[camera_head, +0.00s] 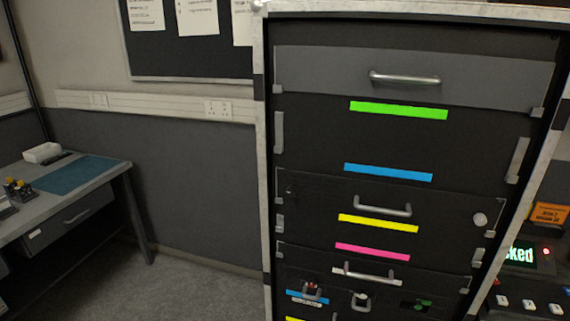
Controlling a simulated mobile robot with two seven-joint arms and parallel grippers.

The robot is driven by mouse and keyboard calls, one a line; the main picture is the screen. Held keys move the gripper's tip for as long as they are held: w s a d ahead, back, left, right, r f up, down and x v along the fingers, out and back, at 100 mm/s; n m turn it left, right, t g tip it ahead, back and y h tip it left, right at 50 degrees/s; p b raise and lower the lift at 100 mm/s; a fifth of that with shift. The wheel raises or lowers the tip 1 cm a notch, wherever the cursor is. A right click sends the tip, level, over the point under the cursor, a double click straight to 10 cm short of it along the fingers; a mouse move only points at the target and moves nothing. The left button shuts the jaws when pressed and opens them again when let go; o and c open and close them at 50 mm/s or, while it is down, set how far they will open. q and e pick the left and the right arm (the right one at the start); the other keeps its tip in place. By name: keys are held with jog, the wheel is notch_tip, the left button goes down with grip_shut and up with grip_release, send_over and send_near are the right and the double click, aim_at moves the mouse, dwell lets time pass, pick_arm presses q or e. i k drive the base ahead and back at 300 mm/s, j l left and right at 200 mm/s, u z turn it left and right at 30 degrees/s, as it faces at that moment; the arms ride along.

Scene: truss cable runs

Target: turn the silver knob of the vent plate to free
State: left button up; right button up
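A small round silver knob (480,219) shows at the right end of a black panel (320,195) in the rack. I take this panel to be the vent plate, but no vent slots can be made out. The panel carries a grey bar handle (382,206) and a yellow strip (378,223). The knob's pointer or markings are too small to read, so I cannot tell its setting. Neither of my grippers is in view.
Above are blue (388,172) and green (398,110) strips and a grey drawer (330,68). Below are a pink strip (372,252) and smaller handles. A lit display (525,256) and buttons stand right; a desk (60,190) stands left. Floor between is clear.

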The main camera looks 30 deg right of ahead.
aim_at(480, 219)
jog(key=i+l+z, duration=0.1)
jog(key=z, duration=1.55)
